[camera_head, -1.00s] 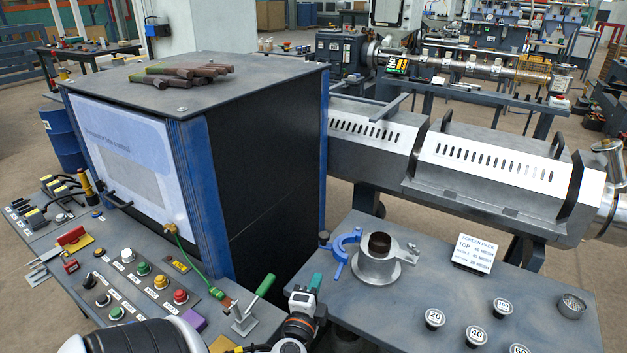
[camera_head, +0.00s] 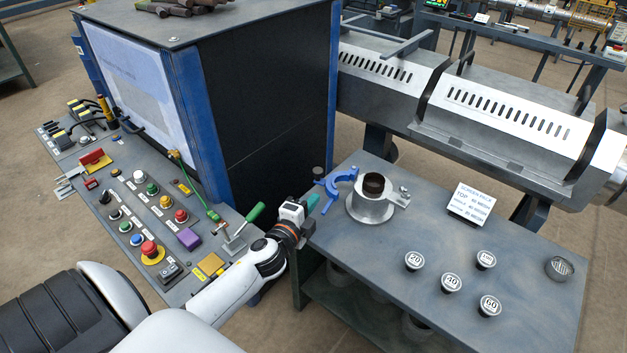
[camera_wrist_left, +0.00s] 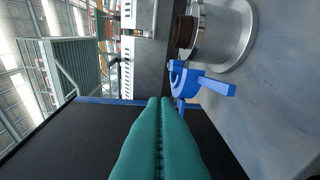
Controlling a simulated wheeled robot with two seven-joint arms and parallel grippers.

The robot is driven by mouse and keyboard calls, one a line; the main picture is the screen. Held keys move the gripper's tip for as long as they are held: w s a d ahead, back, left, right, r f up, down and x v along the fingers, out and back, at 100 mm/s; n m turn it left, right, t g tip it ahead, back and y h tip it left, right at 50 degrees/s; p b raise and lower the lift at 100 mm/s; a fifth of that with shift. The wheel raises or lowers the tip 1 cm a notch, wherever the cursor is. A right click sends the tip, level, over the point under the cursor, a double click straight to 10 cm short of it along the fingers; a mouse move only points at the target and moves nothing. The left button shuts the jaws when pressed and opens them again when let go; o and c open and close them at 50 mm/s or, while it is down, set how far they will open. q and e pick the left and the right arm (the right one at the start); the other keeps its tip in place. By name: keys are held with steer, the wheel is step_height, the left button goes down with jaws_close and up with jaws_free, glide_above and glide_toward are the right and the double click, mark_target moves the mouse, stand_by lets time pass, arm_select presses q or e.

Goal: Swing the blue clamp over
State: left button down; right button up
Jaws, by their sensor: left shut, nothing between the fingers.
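The blue clamp (camera_head: 337,186) is a C-shaped piece standing out to the left of the steel die fitting (camera_head: 372,199) on the grey table. The clamp also shows in the left wrist view (camera_wrist_left: 187,84), beside the round steel base (camera_wrist_left: 222,35). My left gripper (camera_head: 312,203) has teal fingers and is just left of and below the clamp. In the left wrist view its fingers (camera_wrist_left: 166,103) are pressed together with nothing between them, their tips close to the clamp; I cannot tell whether they touch it. My right gripper is in neither view.
A screen pack sign (camera_head: 471,201) and several numbered round screens (camera_head: 451,283) are on the grey table (camera_head: 400,268). A tall black and blue cabinet (camera_head: 262,105) stands left of the clamp. A green-handled lever (camera_head: 256,212) and a button panel (camera_head: 125,232) are nearer the left arm.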

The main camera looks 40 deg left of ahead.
mark_target(316, 173)
arm_select(q)
steer(key=w+a+f, duration=0.1)
steer(key=w+a, duration=0.2)
steer(key=w, duration=0.4)
steer(key=shift+w+a, duration=0.35)
steer(key=shift+a, duration=0.05)
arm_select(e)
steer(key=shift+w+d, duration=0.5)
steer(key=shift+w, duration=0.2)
arm_select(q)
steer(key=shift+w+a, duration=0.35)
steer(key=shift+a, duration=0.55)
steer(key=shift+w+a+m+h, duration=0.35)
steer(key=shift+a+m+h, duration=0.35)
steer(key=shift+h, duration=0.3)
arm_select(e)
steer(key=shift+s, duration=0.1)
